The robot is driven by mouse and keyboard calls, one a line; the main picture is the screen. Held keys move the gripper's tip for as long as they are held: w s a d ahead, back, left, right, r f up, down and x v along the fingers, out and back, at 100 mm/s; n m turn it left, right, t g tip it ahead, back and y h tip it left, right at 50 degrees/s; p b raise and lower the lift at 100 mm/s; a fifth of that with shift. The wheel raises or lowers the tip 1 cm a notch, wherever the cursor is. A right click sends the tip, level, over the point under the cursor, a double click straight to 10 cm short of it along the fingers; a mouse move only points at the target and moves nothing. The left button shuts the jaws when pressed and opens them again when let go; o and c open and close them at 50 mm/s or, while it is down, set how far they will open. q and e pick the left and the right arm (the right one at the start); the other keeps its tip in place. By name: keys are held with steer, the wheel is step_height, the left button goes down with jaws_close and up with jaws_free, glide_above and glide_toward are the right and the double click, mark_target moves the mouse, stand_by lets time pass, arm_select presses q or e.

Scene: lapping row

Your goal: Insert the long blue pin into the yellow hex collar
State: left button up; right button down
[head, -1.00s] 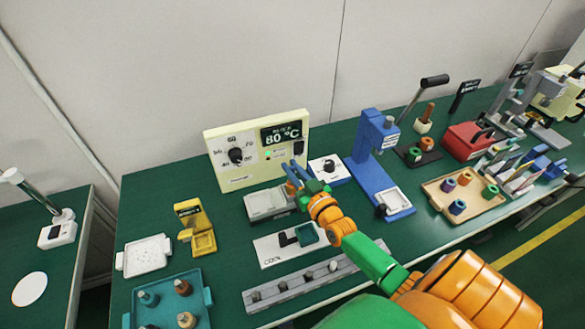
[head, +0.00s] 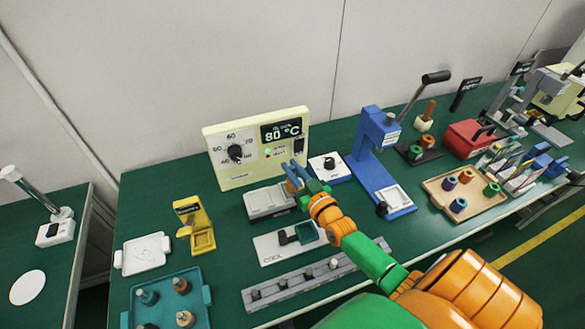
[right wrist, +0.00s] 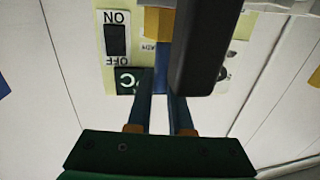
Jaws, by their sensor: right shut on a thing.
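My right gripper (head: 293,175) is in front of the cream control panel, above the grey block. In the right wrist view its blue fingers (right wrist: 161,100) are closed on the long blue pin (right wrist: 161,65), a narrow blue strip between the fingertips. The view is upside down, so the pin points downward. The yellow hex collar (right wrist: 158,22) shows at the pin's lower end; they meet in the picture, but I cannot tell whether the pin is inside it. A dark bar hides the area beside them. In the head view the hand hides the collar. My left gripper is out of view.
The control panel (head: 255,177) stands close behind the gripper. The grey block (head: 263,203) lies beneath it. A COOL plate (head: 272,252) with a black part and a slotted grey rail (head: 300,284) lie in front. A blue press (head: 374,160) stands to the right.

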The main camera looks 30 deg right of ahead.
steer(key=shift+f+b, duration=0.95)
steer(key=shift+f, duration=0.15)
steer(key=c, duration=0.7)
jaws_free()
steer(key=shift+c, duration=0.2)
steer(key=s, duration=0.7)
steer(key=shift+a+p, duration=0.3)
